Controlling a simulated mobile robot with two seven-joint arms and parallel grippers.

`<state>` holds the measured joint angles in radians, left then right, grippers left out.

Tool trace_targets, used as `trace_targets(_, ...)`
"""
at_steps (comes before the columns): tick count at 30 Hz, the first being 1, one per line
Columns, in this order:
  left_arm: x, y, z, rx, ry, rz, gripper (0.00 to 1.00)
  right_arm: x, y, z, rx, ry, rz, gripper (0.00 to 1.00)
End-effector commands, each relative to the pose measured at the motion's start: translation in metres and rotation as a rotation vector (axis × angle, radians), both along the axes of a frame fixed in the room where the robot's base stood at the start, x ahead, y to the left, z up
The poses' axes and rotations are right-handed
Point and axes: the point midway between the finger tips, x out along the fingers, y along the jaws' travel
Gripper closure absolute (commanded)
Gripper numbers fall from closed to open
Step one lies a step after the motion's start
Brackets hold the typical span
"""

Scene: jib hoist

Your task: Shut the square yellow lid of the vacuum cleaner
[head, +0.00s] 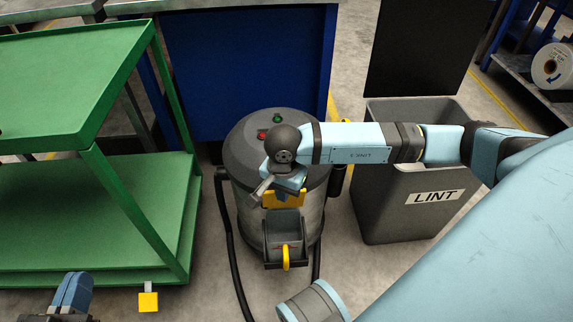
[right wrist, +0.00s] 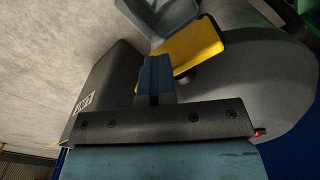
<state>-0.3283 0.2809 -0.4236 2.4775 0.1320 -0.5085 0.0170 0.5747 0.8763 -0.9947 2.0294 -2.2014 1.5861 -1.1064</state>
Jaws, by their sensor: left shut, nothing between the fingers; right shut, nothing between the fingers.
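The vacuum cleaner (head: 320,208) is a grey drum standing on the floor in the middle of the head view. Its square yellow lid (head: 270,199) stands raised against the drum's front, above a grey box (head: 284,232) with a yellow handle. The lid also shows in the right wrist view (right wrist: 195,46). My right gripper (head: 291,184) is shut and empty, in front of the lid's upper part and hiding some of it. In the right wrist view its blue fingers (right wrist: 155,62) are beside the lid's edge; I cannot tell whether they touch. My left gripper (head: 74,288) is shut and empty at bottom left.
A green trolley (head: 95,260) stands on the left, with a small yellow piece (head: 148,301) near its front corner. A grey LINT bin (head: 400,210) stands right of the vacuum. A blue cabinet (head: 245,70) is behind. A black hose (head: 226,235) runs down the drum's left side.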

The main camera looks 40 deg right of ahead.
Motion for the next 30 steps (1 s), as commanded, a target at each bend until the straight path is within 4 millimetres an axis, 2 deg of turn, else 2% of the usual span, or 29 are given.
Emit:
trace_targets(1,0.000,0.000,-0.002,-0.001,-0.001,0.000,1.00,-0.002,-0.002,-0.009,-0.008,0.012,-0.004,1.00)
trace_targets(30,0.000,0.000,-0.005,0.003,0.001,-0.001,1.00,-0.013,0.003,-0.012,-0.011,0.010,-0.006,1.00)
